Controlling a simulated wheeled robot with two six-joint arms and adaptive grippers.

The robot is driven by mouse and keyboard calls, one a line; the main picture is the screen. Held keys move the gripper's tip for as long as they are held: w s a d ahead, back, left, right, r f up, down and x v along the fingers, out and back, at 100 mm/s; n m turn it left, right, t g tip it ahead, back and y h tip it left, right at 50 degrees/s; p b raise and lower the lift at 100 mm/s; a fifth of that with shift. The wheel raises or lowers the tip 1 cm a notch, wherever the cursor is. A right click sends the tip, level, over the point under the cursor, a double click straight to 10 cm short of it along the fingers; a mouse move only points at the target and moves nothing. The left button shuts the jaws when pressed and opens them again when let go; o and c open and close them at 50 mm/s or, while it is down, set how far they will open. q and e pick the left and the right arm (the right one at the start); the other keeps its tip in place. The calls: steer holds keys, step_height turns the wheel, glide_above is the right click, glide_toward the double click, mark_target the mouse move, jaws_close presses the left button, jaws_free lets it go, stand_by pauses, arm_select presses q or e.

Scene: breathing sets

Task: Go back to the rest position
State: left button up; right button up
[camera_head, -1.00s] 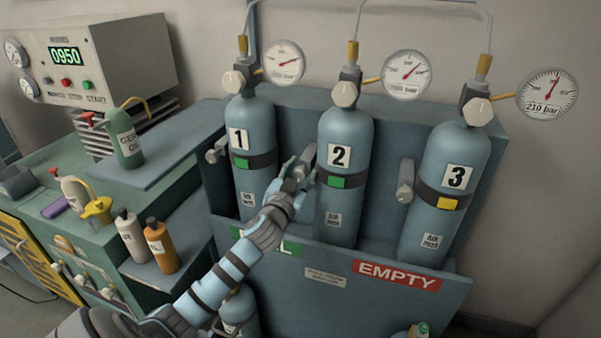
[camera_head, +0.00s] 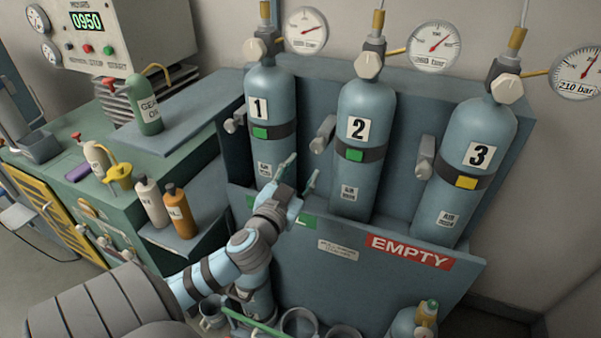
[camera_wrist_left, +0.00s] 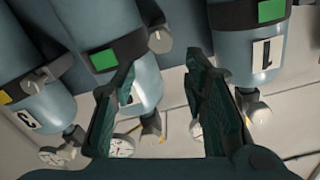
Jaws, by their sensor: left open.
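My left gripper (camera_head: 298,175) is open and empty, its two fingers spread in front of the gap between cylinder 1 (camera_head: 271,105) and cylinder 2 (camera_head: 366,110). It stands apart from the grey clamp handle (camera_head: 323,133) between them. In the left wrist view the open fingers (camera_wrist_left: 163,95) show with nothing between them, and the cylinders appear upside down behind. Cylinder 3 (camera_head: 478,150) stands at the right, with a yellow band tag. Cylinders 1 and 2 have green tags. My right gripper is not in view.
The rack front carries a red EMPTY sign (camera_head: 410,252). A green workbench at the left holds bottles, with an orange bottle (camera_head: 180,210) near its edge. Another cylinder (camera_head: 415,318) with a green top stands low at the right. Gauges (camera_head: 433,46) rise above the cylinders.

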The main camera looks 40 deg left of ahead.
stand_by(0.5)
arm_select(q)
steer(key=s+a+f+m+g+h, duration=0.1)
steer(key=a+f+m+g, duration=0.15)
steer(key=f, duration=0.95)
steer(key=s+a+f+m+g+h, duration=0.1)
steer(key=a+f+g, duration=0.15)
steer(key=f, duration=0.95)
steer(key=s+d+f+g, duration=0.1)
steer(key=s+f+g, duration=0.1)
steer(key=s+f, duration=0.45)
steer(key=s+f+g, duration=0.2)
steer(key=s+f, duration=0.2)
steer(key=f, duration=0.6)
steer(key=s+d+f+n+g+h, duration=0.1)
steer(key=s+d+f+g, duration=0.1)
steer(key=s+d+f, duration=0.3)
steer(key=s+d+f+n+g+h, duration=0.1)
steer(key=s+d+f, duration=0.4)
steer(key=s, duration=0.8)
steer(key=s+d+f+n+g+h, duration=0.1)
steer(key=s+d+f+g, duration=0.2)
steer(key=s+d+f, duration=0.2)
steer(key=s, duration=0.3)
steer(key=shift+s+d+g, duration=0.25)
steer(key=shift+s+g, duration=0.15)
